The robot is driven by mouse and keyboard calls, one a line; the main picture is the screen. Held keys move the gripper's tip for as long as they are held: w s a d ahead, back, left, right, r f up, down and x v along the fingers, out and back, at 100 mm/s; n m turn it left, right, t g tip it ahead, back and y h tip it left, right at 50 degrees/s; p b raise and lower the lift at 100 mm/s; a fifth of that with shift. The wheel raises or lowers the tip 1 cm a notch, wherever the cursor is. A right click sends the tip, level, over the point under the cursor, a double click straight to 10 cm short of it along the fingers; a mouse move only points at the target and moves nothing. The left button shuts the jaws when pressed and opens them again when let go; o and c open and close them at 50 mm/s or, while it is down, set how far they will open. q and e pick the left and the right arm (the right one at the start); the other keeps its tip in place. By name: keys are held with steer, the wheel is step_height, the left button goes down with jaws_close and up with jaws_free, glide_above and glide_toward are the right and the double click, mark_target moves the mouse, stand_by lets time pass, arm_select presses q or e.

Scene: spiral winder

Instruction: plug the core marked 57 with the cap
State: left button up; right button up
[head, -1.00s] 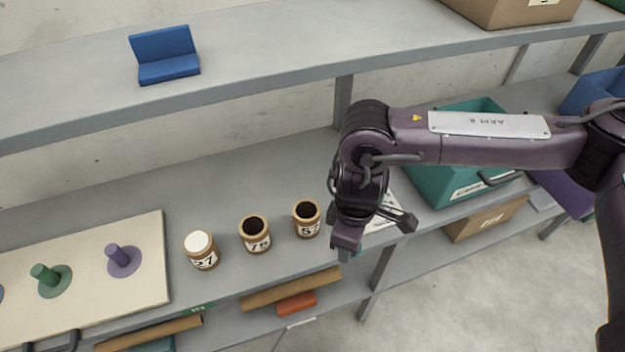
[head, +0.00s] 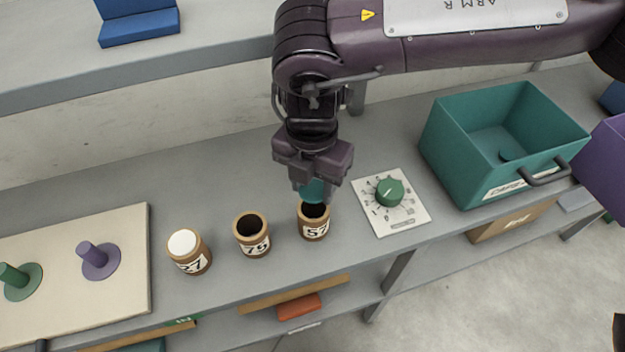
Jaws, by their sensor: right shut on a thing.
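The core marked 57 (head: 314,233) is a short brown tube standing upright on the shelf, with its dark open mouth facing up. My right gripper (head: 316,186) is directly above it, pointing down and shut on a teal cap (head: 313,192). The cap overlaps the back of the core's mouth in the head view; the front of the dark opening still shows. I cannot tell whether cap and rim touch. My left gripper is not in view.
The core marked 75 (head: 252,238) stands open to the left. The core marked 27 (head: 189,253) has a white top. A dial plate (head: 403,217) lies to the right, before a teal bin (head: 450,165) holding a teal disc. A pegged board (head: 130,290) is at left.

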mark_target(312, 191)
steer(key=shift+f+b, duration=1.45)
steer(key=shift+f, duration=0.65)
steer(key=o, duration=1)
step_height(312, 191, up, 8)
steer(key=shift+f, duration=0.1)
